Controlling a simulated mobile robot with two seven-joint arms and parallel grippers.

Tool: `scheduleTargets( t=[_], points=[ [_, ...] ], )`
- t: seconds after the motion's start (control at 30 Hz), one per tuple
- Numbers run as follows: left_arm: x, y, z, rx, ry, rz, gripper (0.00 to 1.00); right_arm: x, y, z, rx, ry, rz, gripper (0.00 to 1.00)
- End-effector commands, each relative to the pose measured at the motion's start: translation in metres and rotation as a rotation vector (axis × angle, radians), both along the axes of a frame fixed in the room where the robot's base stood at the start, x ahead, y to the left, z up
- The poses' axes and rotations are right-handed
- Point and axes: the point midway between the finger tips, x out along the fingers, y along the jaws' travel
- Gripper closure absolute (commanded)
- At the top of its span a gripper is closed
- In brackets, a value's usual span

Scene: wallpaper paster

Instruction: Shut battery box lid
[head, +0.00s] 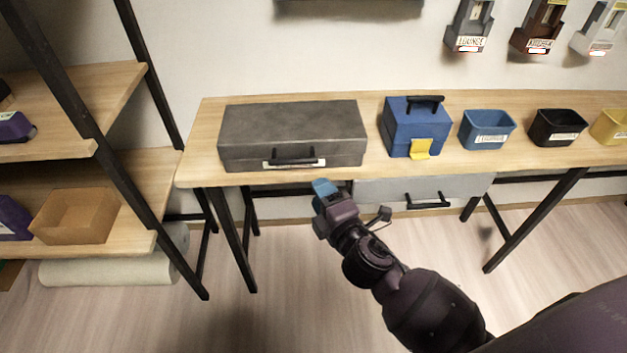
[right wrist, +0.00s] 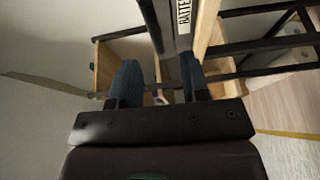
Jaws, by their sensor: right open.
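The battery box is the long dark grey case (head: 240,154) at the left end of the wooden workbench. Its lid (head: 292,118) lies down over the body, and I cannot tell if a small gap remains. A black handle and a white label are on its front. In the right wrist view the label (right wrist: 184,14) reads "BATTE..." on the dark box. My right gripper (head: 323,187) is open and empty, just in front of and below the box's front right part. Its blue fingers (right wrist: 160,88) stand apart in the right wrist view. My left gripper is out of view.
On the workbench (head: 205,130), a blue box (head: 400,134) with a yellow latch stands right of the case. Blue (head: 487,130), black (head: 557,127) and yellow (head: 611,127) bins follow. A grey drawer (head: 385,190) hangs below. A shelf rack (head: 110,190) stands left.

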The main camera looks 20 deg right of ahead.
Motion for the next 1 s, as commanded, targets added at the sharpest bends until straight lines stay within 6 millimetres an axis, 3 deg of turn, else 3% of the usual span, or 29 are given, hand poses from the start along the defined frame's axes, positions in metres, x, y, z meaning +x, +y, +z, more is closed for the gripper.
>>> scheduleTargets(
  t=[0.3, 0.87, 1.0],
  points=[
    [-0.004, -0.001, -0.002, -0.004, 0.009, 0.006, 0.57, -0.024, -0.002, 0.0, 0.001, 0.0, 0.0, 0.58],
    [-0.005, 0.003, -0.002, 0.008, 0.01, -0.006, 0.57, -0.025, -0.003, 0.0, 0.002, 0.0, 0.0, 0.58],
    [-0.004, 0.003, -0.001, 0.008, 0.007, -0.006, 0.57, -0.025, -0.002, -0.001, 0.072, 0.015, 0.001, 0.58]
  ],
)
